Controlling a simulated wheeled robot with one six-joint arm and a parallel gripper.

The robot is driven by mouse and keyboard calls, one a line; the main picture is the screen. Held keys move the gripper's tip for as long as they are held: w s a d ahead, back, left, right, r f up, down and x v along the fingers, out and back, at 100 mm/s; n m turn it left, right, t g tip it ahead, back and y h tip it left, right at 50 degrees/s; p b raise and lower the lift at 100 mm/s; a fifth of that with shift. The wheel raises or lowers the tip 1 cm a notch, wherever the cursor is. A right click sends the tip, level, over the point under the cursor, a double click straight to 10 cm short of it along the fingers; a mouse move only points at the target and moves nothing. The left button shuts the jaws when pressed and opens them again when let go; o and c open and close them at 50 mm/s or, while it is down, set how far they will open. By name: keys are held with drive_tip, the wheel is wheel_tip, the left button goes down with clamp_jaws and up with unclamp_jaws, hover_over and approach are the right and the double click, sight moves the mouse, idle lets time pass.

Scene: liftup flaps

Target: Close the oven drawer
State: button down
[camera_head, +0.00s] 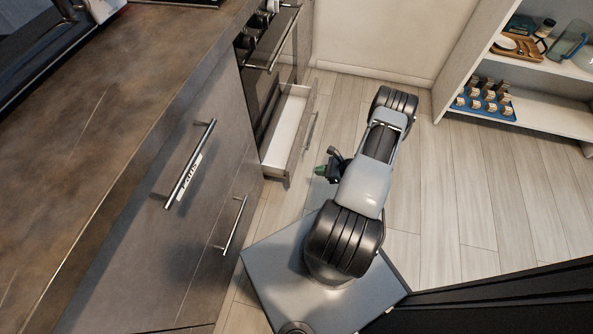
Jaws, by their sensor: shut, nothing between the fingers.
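The oven (262,85) is set in the counter at the upper middle, with a bar handle and knobs. Its drawer (288,128) at the bottom is pulled out, showing a pale empty inside. The drawer's front with its bar handle (311,132) faces right, toward the open floor. My gripper (324,171) is low, just in front of and to the right of the drawer's near corner. It looks apart from the drawer front. It is shut with nothing in it, and my arm partly hides it.
Cabinet fronts with a large handle (190,164) and a lower handle (234,224) line the left, under a brown countertop (100,110). A white shelf unit (545,116) with a blue tray of jars (486,98) stands at the upper right. Wood floor (450,185) is clear between.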

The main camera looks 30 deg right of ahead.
sight(290, 170)
drive_tip(key=x, duration=0.3)
drive_tip(key=b+x, duration=0.1)
drive_tip(key=x, duration=0.2)
drive_tip(key=b+x, duration=0.1)
drive_tip(key=x, duration=0.1)
drive_tip(key=shift+w+a+r, duration=0.2)
drive_tip(key=shift+w+a, duration=0.2)
drive_tip(key=shift+a, duration=0.05)
drive_tip(key=shift+w+a+b, duration=0.4)
drive_tip(key=shift+w+a, duration=0.25)
drive_tip(key=shift+a, duration=0.05)
